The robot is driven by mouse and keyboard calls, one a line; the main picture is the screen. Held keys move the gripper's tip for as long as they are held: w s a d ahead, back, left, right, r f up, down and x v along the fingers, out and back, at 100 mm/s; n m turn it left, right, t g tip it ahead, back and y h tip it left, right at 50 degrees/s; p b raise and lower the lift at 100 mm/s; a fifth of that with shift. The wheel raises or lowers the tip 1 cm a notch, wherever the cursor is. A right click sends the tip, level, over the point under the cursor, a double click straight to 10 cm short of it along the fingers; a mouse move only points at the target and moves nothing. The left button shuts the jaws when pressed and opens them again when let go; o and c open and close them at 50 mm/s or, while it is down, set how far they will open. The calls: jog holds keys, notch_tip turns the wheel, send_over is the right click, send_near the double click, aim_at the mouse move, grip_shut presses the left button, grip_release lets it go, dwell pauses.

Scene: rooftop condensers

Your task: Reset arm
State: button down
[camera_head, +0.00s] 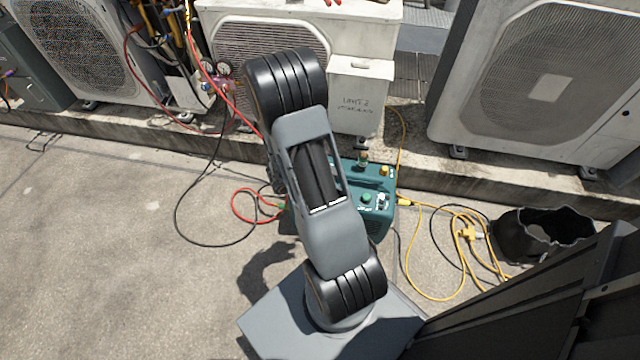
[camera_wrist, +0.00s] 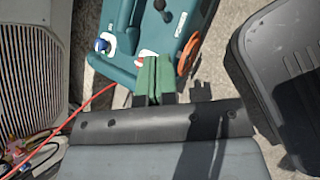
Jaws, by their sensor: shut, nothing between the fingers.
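My arm rises from its grey base in the middle of the head view and reaches up and away toward the condensers. My gripper is hidden behind the arm links in that view. In the wrist view my gripper (camera_wrist: 150,80) shows at the middle, its two green-padded fingers shut together with nothing between them. It is over the near end of a teal machine (camera_wrist: 128,38); I cannot tell whether they touch. In the head view the teal machine (camera_head: 378,222) stands on the ground, partly hidden behind my arm, with knobs and fittings on top.
White condensers (camera_head: 550,85) line the back, with a marked unit box (camera_head: 358,97) between. A red hose (camera_head: 236,206), black hose and yellow cord (camera_head: 408,270) lie on the concrete. An open black bag (camera_head: 508,240) stands at right. The left floor is mostly clear.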

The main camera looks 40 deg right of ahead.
dwell(0.3)
jog(key=s+a+r+m+t+y+p, duration=0.1)
jog(key=a+r+m+p, duration=0.3)
jog(key=r, duration=1.3)
jog(key=s+a+r+m+t+y+p, duration=0.1)
jog(key=a+r+m+t+y+p, duration=0.1)
jog(key=a+r+p, duration=0.7)
jog(key=s+a+r+m+t+y+p, duration=0.1)
jog(key=a+r+m+y+p, duration=0.4)
jog(key=r+p, duration=1.1)
notch_tip(320, 180, up, 11)
jog(key=a, duration=0.2)
jog(key=shift+s+a+m, duration=0.3)
jog(key=shift+s, duration=0.1)
jog(key=shift+f, duration=0.1)
